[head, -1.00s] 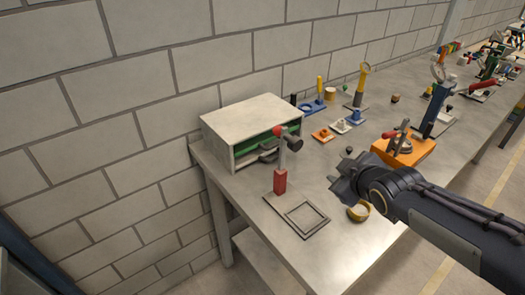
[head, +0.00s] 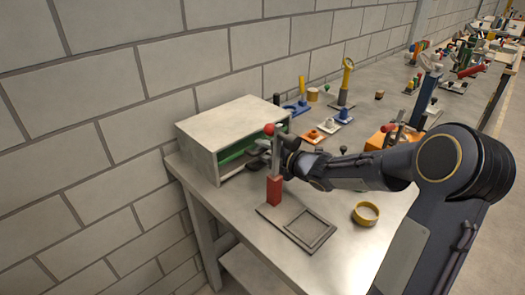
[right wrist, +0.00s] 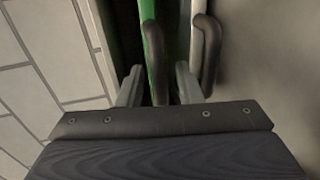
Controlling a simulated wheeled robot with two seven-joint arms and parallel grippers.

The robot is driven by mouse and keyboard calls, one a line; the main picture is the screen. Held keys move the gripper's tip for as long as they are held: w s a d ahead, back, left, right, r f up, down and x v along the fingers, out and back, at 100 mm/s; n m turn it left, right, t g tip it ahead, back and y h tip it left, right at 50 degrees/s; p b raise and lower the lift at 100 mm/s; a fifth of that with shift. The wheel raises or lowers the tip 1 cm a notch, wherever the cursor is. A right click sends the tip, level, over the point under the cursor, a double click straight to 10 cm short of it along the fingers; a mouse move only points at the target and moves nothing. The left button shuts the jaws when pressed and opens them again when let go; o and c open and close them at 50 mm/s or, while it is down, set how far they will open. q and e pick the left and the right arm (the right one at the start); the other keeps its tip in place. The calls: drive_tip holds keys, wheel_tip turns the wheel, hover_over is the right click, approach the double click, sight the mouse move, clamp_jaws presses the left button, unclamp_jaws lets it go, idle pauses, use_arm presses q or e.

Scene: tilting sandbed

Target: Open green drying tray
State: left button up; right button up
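The green drying tray (head: 232,157) sits in a cream cabinet (head: 235,117) at the table's far left corner. In the right wrist view its green front (right wrist: 147,10) carries a dark bar handle (right wrist: 155,50). My right gripper (right wrist: 159,82) is open, one finger on each side of that handle; contact cannot be told. In the head view my right gripper (head: 283,157) is at the cabinet's front, partly hidden by a red-knobbed lever post. My left gripper is out of view.
A pale front with a second dark handle (right wrist: 209,55) lies just right of the green one. A red-based lever post (head: 274,190) stands close before the cabinet, by a square frame (head: 311,228). A yellow ring (head: 366,214) and several fixtures lie farther right.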

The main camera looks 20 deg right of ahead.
drive_tip(key=shift+w+a, duration=0.15)
drive_tip(key=shift+w, duration=0.2)
drive_tip(key=shift+f, duration=0.1)
drive_tip(key=c, duration=0.7)
drive_tip(key=shift+s, duration=0.1)
drive_tip(key=shift+f, duration=0.1)
